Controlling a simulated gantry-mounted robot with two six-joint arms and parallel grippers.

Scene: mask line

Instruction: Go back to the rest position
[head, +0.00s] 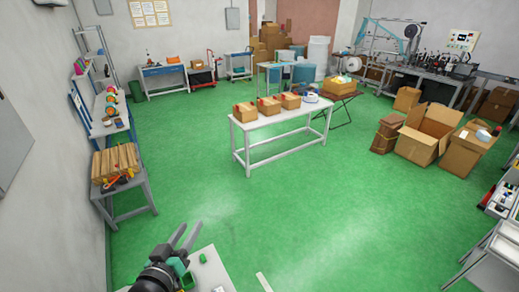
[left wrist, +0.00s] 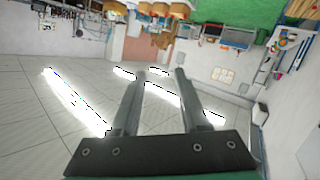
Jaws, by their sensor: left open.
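My left gripper (head: 190,228) is at the bottom of the head view, low and left of centre. Its two grey fingers are spread and point up and away, with nothing between them. In the left wrist view its fingers (left wrist: 160,75) stand apart and empty, and the picture is turned over, with the ceiling lights behind them. The gripper touches no object that I can see. My right gripper is not in view.
A pale table top (head: 212,268) lies below the left gripper. A white table (head: 285,131) with several brown boxes stands ahead. A shelf rack (head: 103,125) lines the left wall. Open cartons (head: 427,133) stand at the right. Green floor (head: 310,205) between is clear.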

